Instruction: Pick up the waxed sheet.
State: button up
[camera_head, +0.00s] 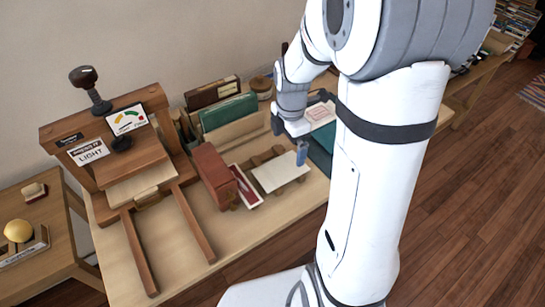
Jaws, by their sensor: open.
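A pale, flat rectangular sheet, which looks like the waxed sheet (280,172), lies on a low brown wooden rack (256,160) on the workbench. My gripper (301,152) points down near the sheet's far right corner. One blue fingertip shows; the other finger is hard to make out. The gripper appears empty, and I cannot tell whether it touches the sheet.
A narrow red-and-white box (245,187) and a reddish-brown block (214,173) stand left of the sheet. Behind are green and brown upright folders (228,112). A wooden press (130,150) fills the bench's left. A printed white card (321,113) lies beyond my gripper.

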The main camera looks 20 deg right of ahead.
aim_at(287, 167)
jog(key=shift+w+f+n, duration=0.25)
jog(key=shift+f+n, duration=0.25)
jog(key=shift+f, duration=0.3)
notch_tip(287, 167, down, 7)
jog(key=shift+d+f, duration=0.1)
jog(key=shift+d, duration=0.05)
jog(key=c, duration=0.9)
jog(key=shift+o, duration=0.2)
